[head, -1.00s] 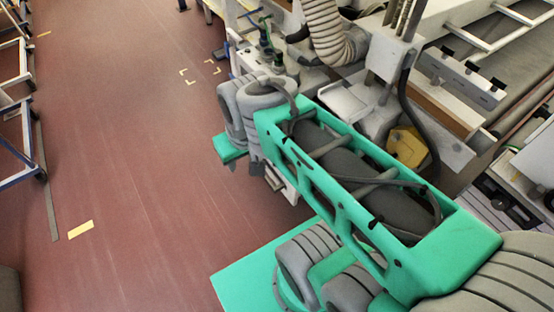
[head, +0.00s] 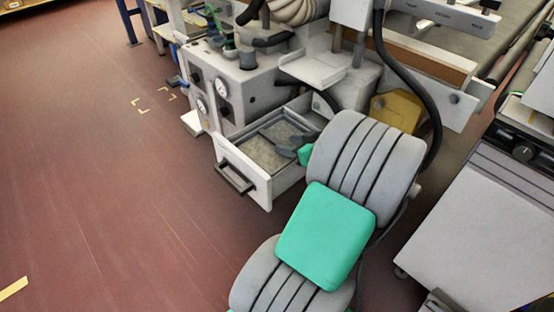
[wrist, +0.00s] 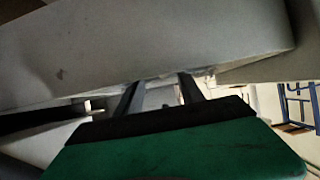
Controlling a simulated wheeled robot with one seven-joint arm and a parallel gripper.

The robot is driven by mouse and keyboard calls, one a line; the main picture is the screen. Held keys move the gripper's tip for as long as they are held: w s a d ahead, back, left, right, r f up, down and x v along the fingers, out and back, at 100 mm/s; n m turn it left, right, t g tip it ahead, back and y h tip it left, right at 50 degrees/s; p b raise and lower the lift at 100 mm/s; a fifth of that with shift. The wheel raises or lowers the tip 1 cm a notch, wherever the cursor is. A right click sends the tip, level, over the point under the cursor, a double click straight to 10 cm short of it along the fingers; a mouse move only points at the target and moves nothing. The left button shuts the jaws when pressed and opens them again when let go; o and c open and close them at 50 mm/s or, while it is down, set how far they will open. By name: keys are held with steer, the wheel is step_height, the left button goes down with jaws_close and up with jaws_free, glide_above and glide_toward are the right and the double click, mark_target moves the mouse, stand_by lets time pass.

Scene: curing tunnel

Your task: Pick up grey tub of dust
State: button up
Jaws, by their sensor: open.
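A pale grey, open-topped drawer-like tub (head: 264,186) juts from the front of the machine in the head view. It has a dark handle on its front, and grey-beige dusty matter shows inside. I cannot tell whether a separate tub sits within it. My gripper (head: 288,154) is at its right side, with dark fingers over the inside, partly hidden by my arm. In the wrist view, the two fingers (wrist: 158,82) are apart with nothing seen between them. Their tips reach the edge of a large pale surface, which I cannot identify; contact is unclear.
The pale machine (head: 250,93) with gauges and knobs stands behind the tub. A black hose (head: 398,70) hangs to the right, near a yellow block (head: 396,108). A grey cabinet (head: 490,215) stands at right. The red floor (head: 110,190) at left is clear.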

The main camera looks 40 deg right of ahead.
mark_target(277, 142)
steer(key=b+x, duration=0.1)
steer(key=x, duration=0.5)
steer(key=shift+a+b, duration=0.1)
steer(key=shift+b, duration=0.2)
steer(key=shift+r, duration=0.1)
jaws_close()
